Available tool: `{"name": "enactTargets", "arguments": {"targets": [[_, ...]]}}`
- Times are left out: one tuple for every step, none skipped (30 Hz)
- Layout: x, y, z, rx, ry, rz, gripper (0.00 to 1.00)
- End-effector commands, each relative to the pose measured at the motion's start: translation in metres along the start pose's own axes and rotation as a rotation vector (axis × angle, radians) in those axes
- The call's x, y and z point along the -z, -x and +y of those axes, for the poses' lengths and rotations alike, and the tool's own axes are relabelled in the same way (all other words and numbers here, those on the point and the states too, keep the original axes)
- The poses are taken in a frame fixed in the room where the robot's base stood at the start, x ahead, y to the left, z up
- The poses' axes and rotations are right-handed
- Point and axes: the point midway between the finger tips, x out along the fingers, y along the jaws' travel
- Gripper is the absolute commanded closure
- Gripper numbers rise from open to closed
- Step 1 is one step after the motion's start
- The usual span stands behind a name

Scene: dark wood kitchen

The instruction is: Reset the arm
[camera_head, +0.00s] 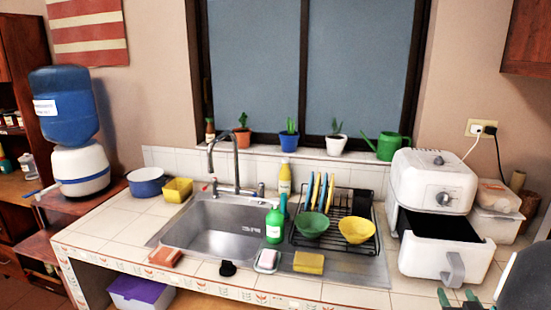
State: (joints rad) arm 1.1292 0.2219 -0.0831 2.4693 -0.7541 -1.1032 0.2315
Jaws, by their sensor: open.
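My gripper (458,299) shows only in part at the bottom right edge, as dark green fingers that stand apart, open, with nothing seen between them. Part of my grey and white arm is at the right edge beside it. The gripper is in front of the white air fryer (432,180), whose drawer (480,262) is pulled out and looks dark and empty inside. The rest of the gripper is cut off by the frame.
The tiled counter holds a sink (212,235), a dish rack (352,212) with green and yellow bowls, a green bottle (274,226) and a yellow sponge (309,263). A water dispenser (78,160) stands left. Potted plants line the windowsill. A plastic container (495,222) is behind the drawer.

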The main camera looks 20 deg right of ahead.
Motion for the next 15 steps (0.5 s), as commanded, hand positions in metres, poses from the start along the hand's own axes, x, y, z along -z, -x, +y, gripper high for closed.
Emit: {"name": "enactTargets", "arguments": {"targets": [[0.016, -0.009, -0.020, 0.009, 0.031, -0.030, 0.49], [0.022, -0.013, -0.030, 0.008, 0.046, -0.055, 0.49], [0.029, -0.017, -0.043, 0.007, 0.063, -0.089, 0.49], [0.035, -0.018, -0.054, 0.007, 0.074, -0.113, 0.49], [0.041, -0.019, -0.064, 0.007, 0.083, -0.137, 0.49], [0.048, -0.019, -0.078, 0.009, 0.096, -0.169, 0.49], [0.053, -0.018, -0.089, 0.010, 0.103, -0.193, 0.49], [0.058, -0.017, -0.100, 0.013, 0.109, -0.218, 0.49], [0.065, -0.013, -0.115, 0.018, 0.116, -0.249, 0.49], [0.069, -0.010, -0.126, 0.024, 0.121, -0.273, 0.49], [0.073, -0.005, -0.138, 0.031, 0.125, -0.298, 0.49], [0.079, 0.002, -0.153, 0.042, 0.129, -0.331, 0.49], [0.082, 0.008, -0.165, 0.052, 0.131, -0.357, 0.49], [0.086, 0.015, -0.177, 0.064, 0.134, -0.382, 0.49], [0.090, 0.025, -0.193, 0.082, 0.137, -0.416, 0.49]]}}
